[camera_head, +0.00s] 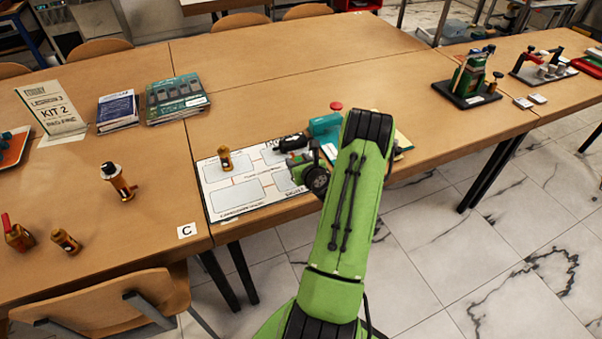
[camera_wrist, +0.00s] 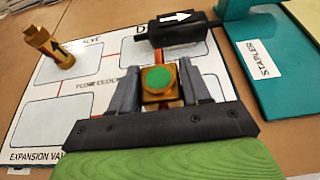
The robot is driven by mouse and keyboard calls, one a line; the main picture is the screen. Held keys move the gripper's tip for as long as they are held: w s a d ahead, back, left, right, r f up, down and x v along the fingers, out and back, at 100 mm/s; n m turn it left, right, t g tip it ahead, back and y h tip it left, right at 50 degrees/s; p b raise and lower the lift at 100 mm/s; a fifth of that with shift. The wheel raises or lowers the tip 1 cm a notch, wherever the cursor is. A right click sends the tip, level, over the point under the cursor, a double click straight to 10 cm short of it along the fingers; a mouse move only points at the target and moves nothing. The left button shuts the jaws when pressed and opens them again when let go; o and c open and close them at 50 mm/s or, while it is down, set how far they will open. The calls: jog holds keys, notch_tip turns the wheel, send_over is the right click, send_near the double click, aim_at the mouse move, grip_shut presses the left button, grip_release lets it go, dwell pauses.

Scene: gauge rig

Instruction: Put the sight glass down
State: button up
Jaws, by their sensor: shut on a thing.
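The sight glass (camera_wrist: 158,80), a small brass block with a round green window, is between the two grey fingers of my gripper (camera_wrist: 159,88) in the wrist view. The gripper is shut on it. It is over the white printed mat (camera_wrist: 65,90), and I cannot tell whether its underside touches. The mat also shows in the head view (camera_head: 222,194), with outlined boxes joined by red lines. In the head view my green arm reaches over the mat's right part, and I cannot make out the sight glass there.
A black cylinder with a white arrow (camera_wrist: 182,28) lies just beyond the gripper. A brass fitting (camera_wrist: 48,46) stands on the mat's left (camera_head: 225,158). A teal stapler block (camera_wrist: 262,60) is to the right. More brass parts (camera_head: 118,182) stand on the left table.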

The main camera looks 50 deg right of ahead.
notch_tip(320, 180, down, 3)
jog(key=shift+f+b, duration=0.1)
jog(key=shift+b, duration=0.4)
jog(key=o, duration=1.2)
